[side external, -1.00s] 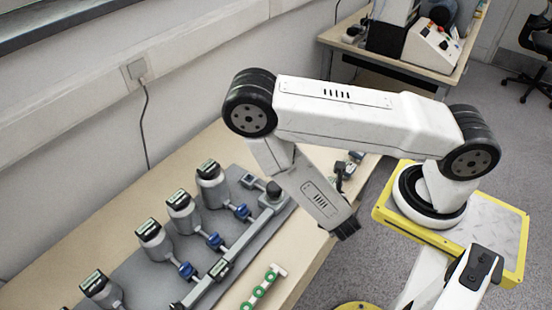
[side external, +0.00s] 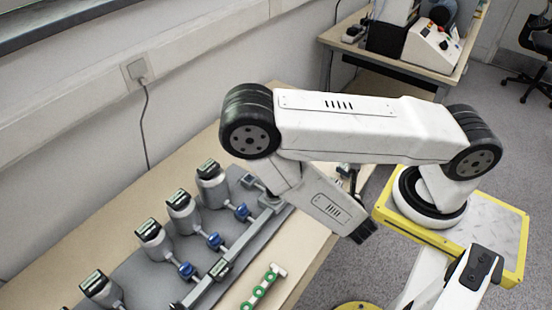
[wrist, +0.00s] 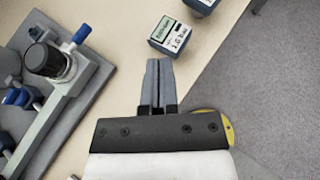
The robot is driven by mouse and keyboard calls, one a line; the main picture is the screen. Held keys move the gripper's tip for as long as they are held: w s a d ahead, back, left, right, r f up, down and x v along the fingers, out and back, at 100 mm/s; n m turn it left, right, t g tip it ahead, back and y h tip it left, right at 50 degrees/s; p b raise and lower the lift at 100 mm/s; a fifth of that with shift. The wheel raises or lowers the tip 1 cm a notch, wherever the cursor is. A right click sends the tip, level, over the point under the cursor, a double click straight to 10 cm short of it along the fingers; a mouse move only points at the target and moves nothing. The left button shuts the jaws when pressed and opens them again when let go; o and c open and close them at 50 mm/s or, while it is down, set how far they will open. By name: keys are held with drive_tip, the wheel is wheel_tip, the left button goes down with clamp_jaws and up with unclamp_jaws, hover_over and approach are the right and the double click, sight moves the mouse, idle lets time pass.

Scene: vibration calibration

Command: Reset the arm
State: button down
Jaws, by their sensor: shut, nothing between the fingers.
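My gripper (wrist: 158,80) shows in the wrist view with its two grey fingers together and nothing between them. Its tips are close in the picture to a small dark box with a lit display (wrist: 170,36), apparently without touching, though the height between them is hard to judge. In the side external view my white arm reaches left over the bench edge, with its forearm folded back down to the right. The fingers cannot be made out clearly there.
A grey board (side external: 128,272) on the bench (side external: 75,262) carries several gauges with blue valves (side external: 241,212) along a rail. A strip with green rings (side external: 263,287) lies near the front edge. A second bench with equipment (side external: 432,42) stands behind. Grey floor lies right of the bench.

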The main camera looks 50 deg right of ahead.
wheel_tip(320, 180, up, 8)
drive_tip(key=s+m+g, duration=0.1)
drive_tip(key=m+g, duration=0.9)
drive_tip(key=m, duration=0.4)
drive_tip(key=w+a+r+m+t+y, duration=0.4)
drive_tip(key=w+a+r+m+y, duration=0.1)
drive_tip(key=w+r+m+y, duration=0.4)
wheel_tip(320, 180, up, 2)
drive_tip(key=w+m, duration=0.1)
drive_tip(key=m, duration=0.2)
drive_tip(key=shift+w+t, duration=0.3)
drive_tip(key=shift+t, duration=0.1)
